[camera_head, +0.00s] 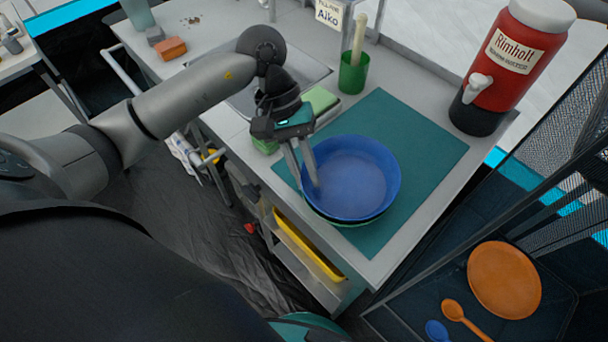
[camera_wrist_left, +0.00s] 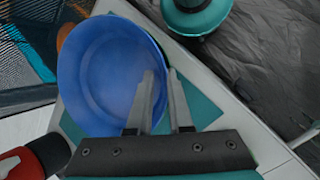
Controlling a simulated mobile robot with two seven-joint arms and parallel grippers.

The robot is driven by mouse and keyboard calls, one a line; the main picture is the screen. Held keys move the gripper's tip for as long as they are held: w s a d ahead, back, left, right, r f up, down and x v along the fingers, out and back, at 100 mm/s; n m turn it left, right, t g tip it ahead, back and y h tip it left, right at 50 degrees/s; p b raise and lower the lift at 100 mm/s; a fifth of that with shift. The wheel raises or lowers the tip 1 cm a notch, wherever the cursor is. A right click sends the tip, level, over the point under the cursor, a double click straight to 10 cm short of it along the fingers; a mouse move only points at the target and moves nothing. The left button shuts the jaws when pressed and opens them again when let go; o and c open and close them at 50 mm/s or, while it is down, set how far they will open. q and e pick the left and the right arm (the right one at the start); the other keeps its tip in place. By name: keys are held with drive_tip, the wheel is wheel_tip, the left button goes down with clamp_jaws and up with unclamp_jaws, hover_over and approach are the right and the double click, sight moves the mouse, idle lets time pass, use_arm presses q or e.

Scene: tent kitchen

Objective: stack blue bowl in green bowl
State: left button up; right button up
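The blue bowl (camera_head: 352,180) sits upright in the green bowl (camera_head: 345,224), of which only a thin strip shows below the blue one at the near edge. Both stand on the teal mat near the counter's front edge. My left gripper (camera_head: 307,182) straddles the blue bowl's left rim, one finger inside and one outside. Its fingers (camera_wrist_left: 161,72) are apart with a gap around the rim. My right gripper is not in view.
The teal mat (camera_head: 420,135) has free room behind and right of the bowls. A green cup (camera_head: 353,75) with a utensil stands behind. A red dispenser (camera_head: 515,60) stands at the back right. An orange plate (camera_head: 503,280) lies on the lower right.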

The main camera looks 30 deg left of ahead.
use_arm(q)
drive_tip(key=shift+o, duration=1)
drive_tip(key=shift+s+d+f, duration=0.1)
drive_tip(key=shift+s+f, duration=0.05)
drive_tip(key=shift+f, duration=0.35)
drive_tip(key=shift+s+d+f, duration=0.1)
drive_tip(key=shift+s+f, duration=0.05)
drive_tip(key=shift+f, duration=0.3)
drive_tip(key=shift+a, duration=0.1)
drive_tip(key=w+v, duration=0.1)
drive_tip(key=v, duration=1.1)
drive_tip(key=shift+r+p, duration=0.25)
drive_tip(key=shift+p, duration=0.05)
